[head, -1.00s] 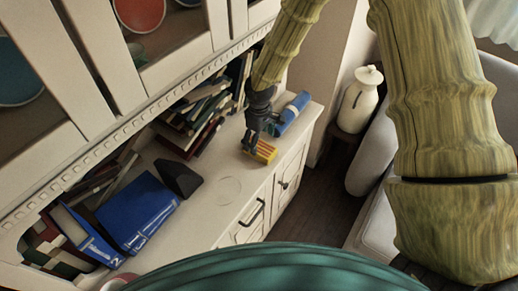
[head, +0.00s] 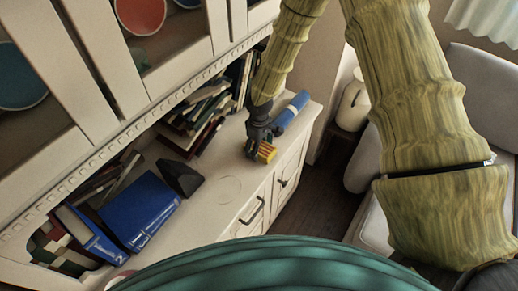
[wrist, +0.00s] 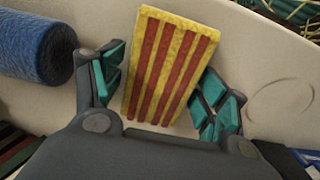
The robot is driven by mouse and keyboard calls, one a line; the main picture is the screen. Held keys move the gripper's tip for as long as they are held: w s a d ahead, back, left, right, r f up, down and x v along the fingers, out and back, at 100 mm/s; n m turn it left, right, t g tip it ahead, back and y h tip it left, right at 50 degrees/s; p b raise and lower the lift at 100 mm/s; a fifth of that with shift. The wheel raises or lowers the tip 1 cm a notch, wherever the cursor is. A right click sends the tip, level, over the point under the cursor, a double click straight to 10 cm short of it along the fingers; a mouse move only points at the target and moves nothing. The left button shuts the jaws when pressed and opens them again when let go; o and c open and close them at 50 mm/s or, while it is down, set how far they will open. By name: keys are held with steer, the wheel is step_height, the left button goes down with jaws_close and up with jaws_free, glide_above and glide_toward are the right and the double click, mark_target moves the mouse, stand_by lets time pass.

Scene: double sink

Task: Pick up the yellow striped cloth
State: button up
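The yellow cloth (wrist: 172,66) with red stripes is a flat, block-like rectangle on the cream cabinet top. In the head view it (head: 267,153) shows near the cabinet's front edge, partly hidden by my gripper (head: 256,146). In the wrist view my gripper (wrist: 160,100) is open, with one teal-padded finger on each side of the cloth's near part. The fingers are close to its long edges; I cannot tell whether they touch it. The cloth's far end reaches beyond the fingertips.
A blue roll (head: 292,110) lies just beyond the cloth and shows at left in the wrist view (wrist: 36,50). Books (head: 203,112) stand behind on the cabinet top. A blue binder (head: 140,212) and a black wedge (head: 180,178) lie to the left. Bare cabinet top (head: 213,205) is between.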

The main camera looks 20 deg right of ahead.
steer(key=c, duration=0.5)
steer(key=shift+r, duration=0.2)
steer(key=shift+r+b, duration=1.05)
steer(key=shift+r, duration=0.35)
steer(key=s+d+r+b, duration=0.1)
steer(key=s+b, duration=0.4)
steer(key=s, duration=1.1)
steer(key=shift+d+r, duration=0.2)
steer(key=shift+r, duration=0.2)
